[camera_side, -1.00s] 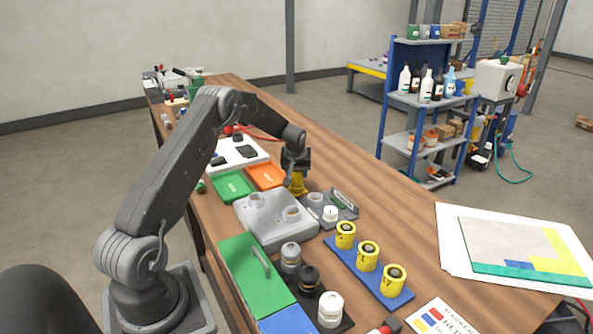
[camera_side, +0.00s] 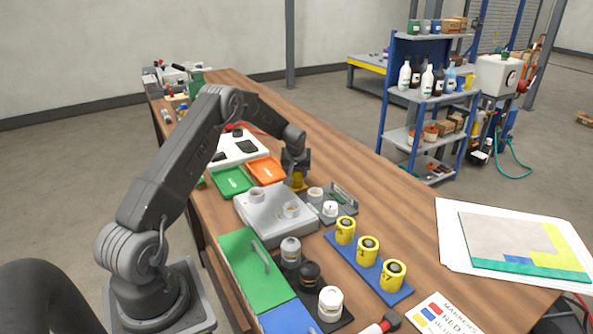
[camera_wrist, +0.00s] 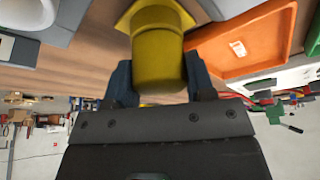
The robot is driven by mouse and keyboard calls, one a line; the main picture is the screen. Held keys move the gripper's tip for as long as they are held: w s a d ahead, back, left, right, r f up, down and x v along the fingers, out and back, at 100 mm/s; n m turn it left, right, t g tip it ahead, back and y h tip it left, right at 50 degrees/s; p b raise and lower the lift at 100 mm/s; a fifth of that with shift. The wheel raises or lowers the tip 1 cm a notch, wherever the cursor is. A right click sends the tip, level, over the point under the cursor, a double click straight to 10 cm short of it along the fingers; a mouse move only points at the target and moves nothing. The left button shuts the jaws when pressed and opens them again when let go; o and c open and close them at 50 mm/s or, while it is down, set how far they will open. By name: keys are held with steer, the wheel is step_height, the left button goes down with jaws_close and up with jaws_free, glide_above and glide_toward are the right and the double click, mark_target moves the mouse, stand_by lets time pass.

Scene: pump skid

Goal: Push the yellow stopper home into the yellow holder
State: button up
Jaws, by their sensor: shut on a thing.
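My gripper (camera_side: 296,168) points down at the far side of the grey fixture block. In the wrist view its two dark fingers (camera_wrist: 160,82) are shut on the yellow stopper (camera_wrist: 158,68), a round yellow body. The yellow holder (camera_wrist: 128,18) shows beyond it as a wider, angular yellow base on the wooden table. The stopper is in line with the holder, and I cannot make out a gap between them. In the side view both show as one small yellow shape (camera_side: 299,183) under my gripper. How deep the stopper sits is hidden.
A grey fixture block (camera_side: 268,222) stands close in front of my gripper, with a small grey plate (camera_side: 340,197) to its right. An orange tray (camera_side: 266,171) and a green tray (camera_side: 231,181) lie to the left.

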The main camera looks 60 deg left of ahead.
steer(key=shift+f, duration=0.15)
steer(key=o, duration=1.1)
steer(key=v, duration=1.4)
steer(key=s+d+r+m+t+h, duration=0.1)
steer(key=s+d+r+m, duration=0.2)
steer(key=s+d+r, duration=0.55)
steer(key=s+d+r+m+t, duration=0.15)
steer(key=d+r, duration=0.35)
steer(key=d, duration=0.8)
steer(key=s+d+m+h, duration=0.1)
steer(key=s+d+m, duration=0.1)
steer(key=s+d, duration=0.2)
steer(key=s+d+m+h, duration=0.1)
steer(key=s+d+m, duration=0.1)
steer(key=s+d, duration=0.2)
steer(key=s+d+m, duration=0.2)
steer(key=s+d, duration=0.2)
steer(key=s, duration=0.5)
steer(key=shift+s+d+f+m+t+h, duration=0.15)
steer(key=shift+d+m+t+h, duration=0.1)
steer(key=shift+d+m+h, duration=0.15)
